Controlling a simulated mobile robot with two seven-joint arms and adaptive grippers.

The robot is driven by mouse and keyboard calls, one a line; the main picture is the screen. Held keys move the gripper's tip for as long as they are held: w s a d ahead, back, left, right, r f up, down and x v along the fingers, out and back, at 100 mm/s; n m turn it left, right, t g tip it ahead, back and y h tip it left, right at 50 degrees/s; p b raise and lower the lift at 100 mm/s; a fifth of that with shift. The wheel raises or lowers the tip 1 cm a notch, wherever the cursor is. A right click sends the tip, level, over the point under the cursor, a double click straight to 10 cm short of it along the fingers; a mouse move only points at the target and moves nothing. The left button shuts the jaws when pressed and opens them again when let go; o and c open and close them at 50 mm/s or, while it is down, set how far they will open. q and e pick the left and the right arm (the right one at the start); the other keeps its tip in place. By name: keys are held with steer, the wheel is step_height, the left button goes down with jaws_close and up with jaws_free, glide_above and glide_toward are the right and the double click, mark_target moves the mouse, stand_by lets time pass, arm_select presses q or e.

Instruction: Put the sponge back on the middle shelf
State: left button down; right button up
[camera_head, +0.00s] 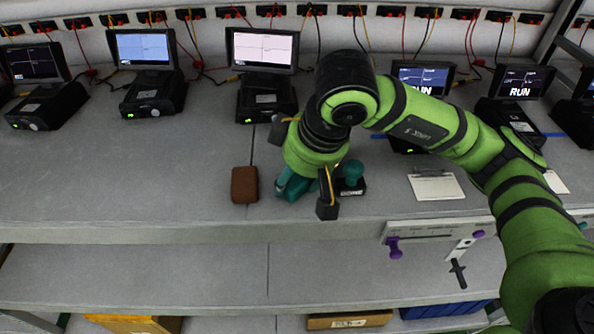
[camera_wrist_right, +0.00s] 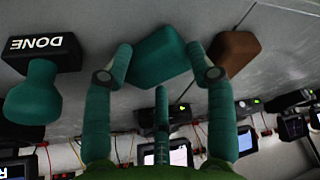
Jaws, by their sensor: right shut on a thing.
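My right gripper (camera_head: 293,187) is low over the bench top, left of the DONE stamp. It is shut on a teal block, which I take to be the sponge; the block (camera_wrist_right: 158,57) shows between the two fingertips in the right wrist view. In the head view the arm and gripper hide most of it. I cannot tell whether it touches the bench. The middle shelf (camera_head: 200,275) is the grey board below the bench's front edge, and its visible left part is bare. My left gripper is not in view.
A brown block (camera_head: 244,184) lies just left of the gripper. The DONE stamp (camera_head: 350,187) stands close on its right. A clipboard (camera_head: 436,186) lies farther right. Monitors (camera_head: 262,50) line the back. Purple-handled items (camera_head: 394,248) hang at the front edge.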

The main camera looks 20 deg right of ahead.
steer(key=shift+f, duration=0.1)
steer(key=o, duration=1.1)
steer(key=shift+r, duration=0.3)
steer(key=b+v, duration=0.2)
steer(key=v, duration=0.5)
steer(key=shift+r, duration=0.1)
